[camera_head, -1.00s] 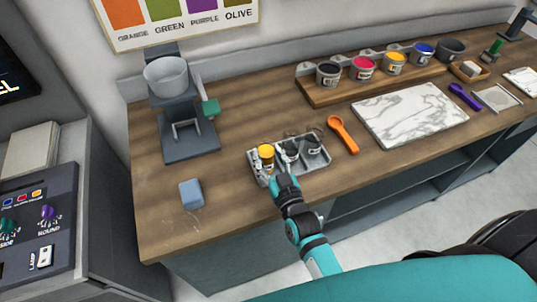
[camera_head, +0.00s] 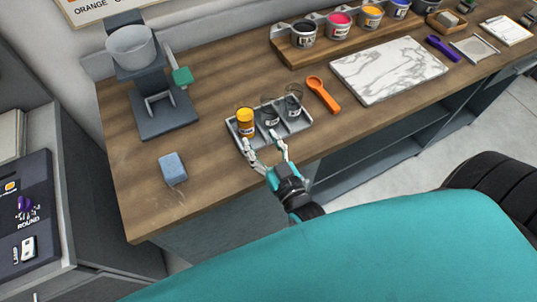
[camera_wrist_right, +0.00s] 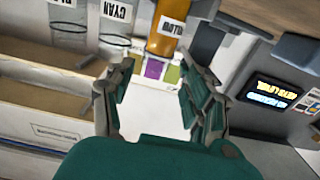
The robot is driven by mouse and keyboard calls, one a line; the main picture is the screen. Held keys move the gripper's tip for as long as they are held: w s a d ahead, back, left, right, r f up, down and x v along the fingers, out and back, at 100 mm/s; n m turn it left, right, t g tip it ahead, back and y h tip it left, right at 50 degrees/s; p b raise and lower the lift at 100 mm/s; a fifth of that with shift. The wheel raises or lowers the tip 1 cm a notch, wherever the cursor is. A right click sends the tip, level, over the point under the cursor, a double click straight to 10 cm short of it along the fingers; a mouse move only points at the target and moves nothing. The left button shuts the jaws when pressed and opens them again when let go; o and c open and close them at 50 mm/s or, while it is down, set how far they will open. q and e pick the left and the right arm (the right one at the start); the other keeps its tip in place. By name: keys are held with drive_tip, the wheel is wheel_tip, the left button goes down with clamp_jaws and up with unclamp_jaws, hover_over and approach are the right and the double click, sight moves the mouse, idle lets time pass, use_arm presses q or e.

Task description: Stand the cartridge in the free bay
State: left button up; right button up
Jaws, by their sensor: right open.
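A grey tray (camera_head: 299,128) with bays stands near the counter's front edge in the head view. A yellow-filled cartridge (camera_head: 246,122) stands at its left. A clear cartridge (camera_head: 270,114) is in the middle and another (camera_head: 293,103) at the right. In the wrist view the yellow cartridge (camera_wrist_right: 168,28) is beyond the fingers, beside the one labelled CYAN (camera_wrist_right: 116,22) and a partly cut-off one (camera_wrist_right: 67,22). My right gripper (camera_head: 263,146) is open and empty at the tray's front; it also shows in the wrist view (camera_wrist_right: 155,75). My left gripper is out of view.
A blue block (camera_head: 173,168) lies left of the tray, with a grey stand with a cup (camera_head: 131,47) behind. An orange spoon (camera_head: 323,94) and marble slab (camera_head: 390,70) lie to the right. A wooden rack (camera_head: 330,46) with several pots stands behind.

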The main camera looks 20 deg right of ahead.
drive_tip(key=s, duration=0.2)
drive_tip(key=shift+s+f, duration=0.15)
drive_tip(key=shift+s, duration=0.25)
drive_tip(key=shift+s+d+b, duration=0.1)
drive_tip(key=shift+s+b, duration=0.2)
drive_tip(key=shift+s, duration=0.2)
